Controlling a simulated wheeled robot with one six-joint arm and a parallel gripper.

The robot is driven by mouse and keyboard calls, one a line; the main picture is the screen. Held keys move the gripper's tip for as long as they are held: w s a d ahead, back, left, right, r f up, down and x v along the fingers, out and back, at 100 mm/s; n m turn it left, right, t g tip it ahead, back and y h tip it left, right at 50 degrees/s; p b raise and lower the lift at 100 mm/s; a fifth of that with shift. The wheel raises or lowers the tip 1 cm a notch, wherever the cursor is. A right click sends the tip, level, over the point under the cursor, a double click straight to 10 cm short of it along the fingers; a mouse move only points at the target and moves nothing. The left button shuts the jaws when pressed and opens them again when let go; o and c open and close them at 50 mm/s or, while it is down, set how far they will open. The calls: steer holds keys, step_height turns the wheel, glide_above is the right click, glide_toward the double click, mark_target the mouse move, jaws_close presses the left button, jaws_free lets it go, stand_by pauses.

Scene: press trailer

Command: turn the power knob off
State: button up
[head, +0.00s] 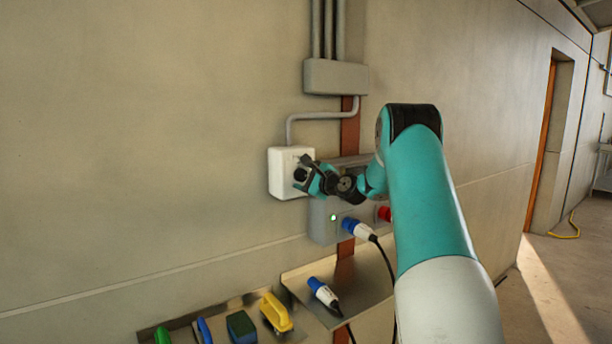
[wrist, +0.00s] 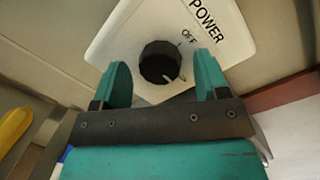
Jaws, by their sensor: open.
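The power knob (wrist: 160,63) is black and round with a pale pointer line, on a white box lettered POWER and OFF. In the wrist view the pointer line sits at the knob's lower right, away from the OFF mark at its upper right. In the head view the white box (head: 281,171) is on the wall and the knob (head: 300,174) shows dark on its front. My gripper (wrist: 165,75) is open, with one teal finger on each side of the knob and visible gaps between. Whether the fingertips reach around the knob's depth is unclear.
Below, a metal shelf (head: 372,285) holds another blue plug (head: 323,293). A lower tray holds brushes and a yellow-handled tool (head: 276,312). A conduit runs above the box.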

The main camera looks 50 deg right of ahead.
steer(key=c, duration=0.9)
steer(key=n+b, duration=0.3)
steer(key=shift+f+g+b, duration=0.2)
steer(key=shift+g+b, duration=0.1)
steer(key=shift+b, duration=0.05)
steer(key=n+b, duration=0.5)
steer(key=shift+g+h, duration=0.3)
steer(key=n+b, duration=0.4)
steer(key=shift+a+n+g+h, duration=0.1)
steer(key=shift+n+g+h, duration=0.2)
steer(key=shift+h, duration=0.1)
steer(key=shift+r+n+h+b, duration=0.15)
steer(key=shift+n+h+b, duration=0.25)
steer(key=shift+n+b, duration=1.55)
